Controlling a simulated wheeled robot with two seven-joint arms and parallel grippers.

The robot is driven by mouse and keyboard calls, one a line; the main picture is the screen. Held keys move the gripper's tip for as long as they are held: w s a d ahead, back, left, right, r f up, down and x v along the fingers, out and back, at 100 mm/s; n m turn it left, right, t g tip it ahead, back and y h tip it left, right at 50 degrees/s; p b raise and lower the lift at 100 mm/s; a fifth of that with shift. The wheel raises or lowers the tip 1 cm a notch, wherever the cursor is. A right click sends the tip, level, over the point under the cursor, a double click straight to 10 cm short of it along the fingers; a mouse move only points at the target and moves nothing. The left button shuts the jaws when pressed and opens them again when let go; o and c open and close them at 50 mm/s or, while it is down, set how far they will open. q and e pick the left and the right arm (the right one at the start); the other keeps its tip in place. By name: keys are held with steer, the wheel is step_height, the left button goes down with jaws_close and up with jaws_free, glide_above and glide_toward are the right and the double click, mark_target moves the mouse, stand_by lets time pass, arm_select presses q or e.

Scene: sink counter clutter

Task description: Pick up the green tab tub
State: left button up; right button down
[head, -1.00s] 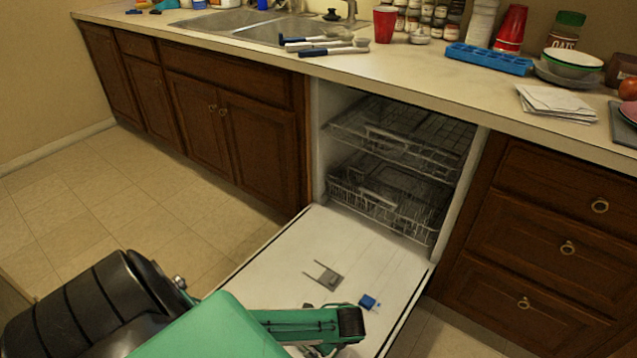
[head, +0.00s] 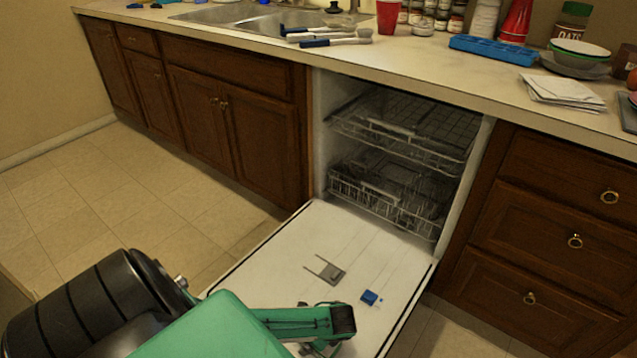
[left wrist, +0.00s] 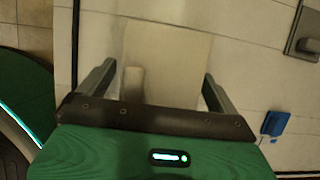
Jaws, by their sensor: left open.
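I cannot pick out a green tub for certain in either view. In the left wrist view my left gripper (left wrist: 158,82) is open, its two dark fingers wide apart above the pale open dishwasher door (head: 300,240). A flat beige patch (left wrist: 175,60) with a paler rounded shape lies between and beyond the fingers; I cannot tell what it is. In the head view my green arm covers the near part of the door, and the gripper is mostly hidden behind it. My right gripper is not in view.
A blue piece (head: 371,297) and a grey bracket-like piece (head: 326,270) are on the door. Wire racks (head: 405,130) sit inside the dishwasher. The counter holds brushes (head: 325,38), a red cup (head: 389,15), a blue tray (head: 492,49) and a green-lidded oats jar (head: 576,8).

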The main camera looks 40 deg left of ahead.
arm_select(q)
steer(key=c, duration=1.1)
steer(key=shift+r, duration=0.1)
